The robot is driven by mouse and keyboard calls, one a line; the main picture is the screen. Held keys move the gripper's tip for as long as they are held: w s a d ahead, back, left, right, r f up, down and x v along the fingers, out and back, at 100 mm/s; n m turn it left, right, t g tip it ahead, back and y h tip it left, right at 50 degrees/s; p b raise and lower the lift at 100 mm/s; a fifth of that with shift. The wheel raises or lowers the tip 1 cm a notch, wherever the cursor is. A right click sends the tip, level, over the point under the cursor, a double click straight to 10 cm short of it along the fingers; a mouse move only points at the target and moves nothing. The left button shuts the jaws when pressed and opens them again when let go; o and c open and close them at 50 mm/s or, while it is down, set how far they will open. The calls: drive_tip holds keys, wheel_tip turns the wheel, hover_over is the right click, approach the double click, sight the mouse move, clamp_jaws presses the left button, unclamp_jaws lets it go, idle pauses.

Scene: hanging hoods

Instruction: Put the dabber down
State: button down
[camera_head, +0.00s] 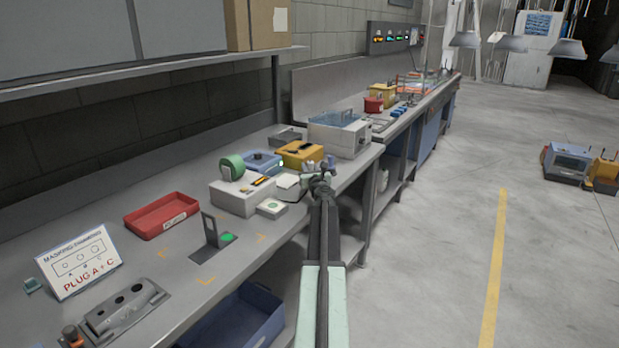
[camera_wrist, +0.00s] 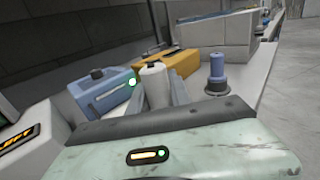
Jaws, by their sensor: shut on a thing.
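My gripper (camera_head: 322,182) reaches out over the front edge of the workbench, beside the small boxes. In the wrist view, its grey fingers (camera_wrist: 160,98) are shut on a pale, upright cylindrical thing with a small knob on top, which looks like the dabber (camera_wrist: 153,78). Its lower part is hidden by the fingers and the gripper body. A blue cylinder with a wider base (camera_wrist: 216,72) stands on the bench just to the right in the wrist view, apart from the fingers.
A blue box (camera_wrist: 100,92) and a yellow box (camera_head: 300,153) stand behind my gripper. A white box with green tape (camera_head: 235,195) is left of it. A red tray (camera_head: 162,215) lies further left. The bench (camera_head: 150,185) has bare room behind the tray.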

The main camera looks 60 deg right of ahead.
wheel_tip(320, 180, down, 4)
drive_tip(key=b, duration=0.4)
drive_tip(key=shift+r, duration=0.3)
drive_tip(key=shift+f, duration=0.25)
drive_tip(key=c, duration=1.2)
unclamp_jaws()
drive_tip(key=shift+r, duration=0.1)
drive_tip(key=shift+s+a+r+p, duration=0.1)
drive_tip(key=shift+a+r+p, duration=0.05)
drive_tip(key=shift+r+p, duration=0.15)
drive_tip(key=v, duration=1.2)
drive_tip(key=shift+f, duration=0.1)
